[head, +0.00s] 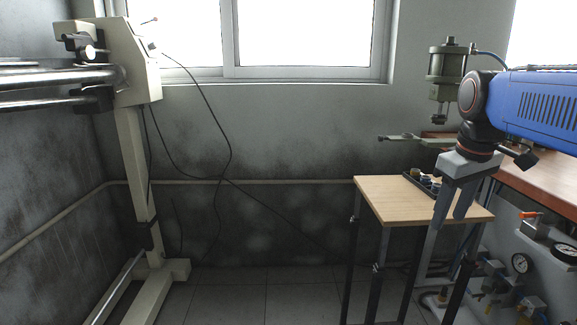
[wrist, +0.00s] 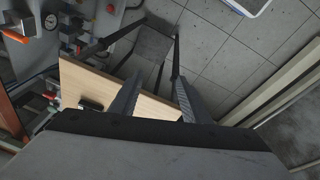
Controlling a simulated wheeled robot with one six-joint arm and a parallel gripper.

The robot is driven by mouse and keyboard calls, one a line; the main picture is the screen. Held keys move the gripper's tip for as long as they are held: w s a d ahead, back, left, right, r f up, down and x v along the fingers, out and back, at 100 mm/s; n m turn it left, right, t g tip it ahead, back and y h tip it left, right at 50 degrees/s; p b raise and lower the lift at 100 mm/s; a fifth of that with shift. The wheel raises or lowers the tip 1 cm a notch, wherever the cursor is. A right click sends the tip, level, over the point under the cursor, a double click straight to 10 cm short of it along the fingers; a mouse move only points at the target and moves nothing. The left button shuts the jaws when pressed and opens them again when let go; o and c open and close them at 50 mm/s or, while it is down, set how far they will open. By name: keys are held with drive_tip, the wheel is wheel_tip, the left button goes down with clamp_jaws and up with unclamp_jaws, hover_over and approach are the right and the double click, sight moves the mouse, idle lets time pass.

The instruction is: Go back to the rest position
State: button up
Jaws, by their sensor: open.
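My gripper (head: 452,207) hangs from the blue arm at the right of the head view, pointing down. Its two grey fingers are apart with nothing between them. It is in front of the small wooden table (head: 385,196) and overlaps its right part in the picture. In the wrist view the two fingers of my gripper (wrist: 157,100) are spread, with the wooden table top (wrist: 85,82) seen beyond and between them. A dark tray (head: 411,179) with small round parts lies on the table, partly hidden behind my gripper.
A green pneumatic press (head: 447,65) stands behind my arm. A brown bench (head: 545,180) with gauges and valves (head: 520,263) below it is at the right. A cream stand (head: 135,190) with metal tubes is at the left. The tiled floor (head: 265,295) between is clear.

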drive_tip(key=s+a+f+m+t, duration=0.1)
drive_tip(key=s+a+f+m, duration=0.1)
drive_tip(key=s+f, duration=0.5)
drive_tip(key=s+a+f+m+t, duration=0.1)
drive_tip(key=s+a+f, duration=0.2)
drive_tip(key=s+f, duration=0.5)
wheel_tip(320, 180, down, 3)
drive_tip(key=shift+s+a+r+m, duration=0.1)
drive_tip(key=shift+s+a+m, duration=0.1)
drive_tip(key=shift+a+m, duration=0.15)
